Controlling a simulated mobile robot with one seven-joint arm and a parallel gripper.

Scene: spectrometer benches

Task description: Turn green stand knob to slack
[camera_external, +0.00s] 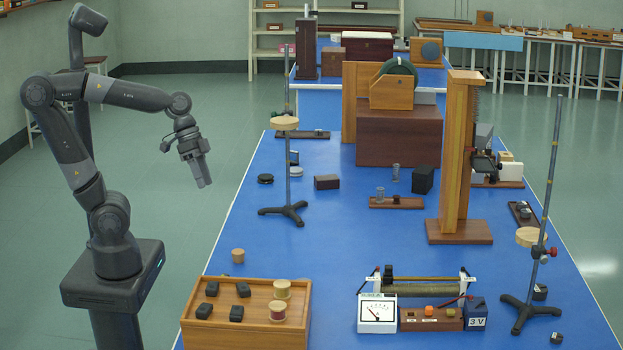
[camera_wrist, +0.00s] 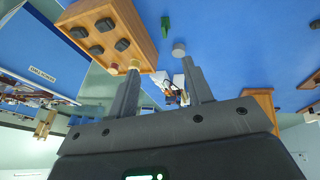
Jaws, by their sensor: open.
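My gripper (camera_external: 203,182) hangs open and empty in the air to the left of the blue bench, pointing down. In the wrist view its two fingers (camera_wrist: 160,68) are spread with nothing held between them. A left stand (camera_external: 288,168) with a thin rod, wooden ring and dark tripod base stands on the bench, right of my gripper and well apart from it. A right stand (camera_external: 549,170) has a red knob (camera_external: 552,252) low on its rod. No green knob can be made out in the external view. A small green piece (camera_wrist: 166,25) shows in the wrist view; I cannot tell whether it is the knob.
A wooden box (camera_external: 245,326) with dark blocks and spools stands at the bench's near left; it also shows in the wrist view (camera_wrist: 143,28). A white meter (camera_external: 376,314) and rheostat (camera_external: 418,286) are near front. A tall wooden post (camera_external: 456,150) stands right of centre.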

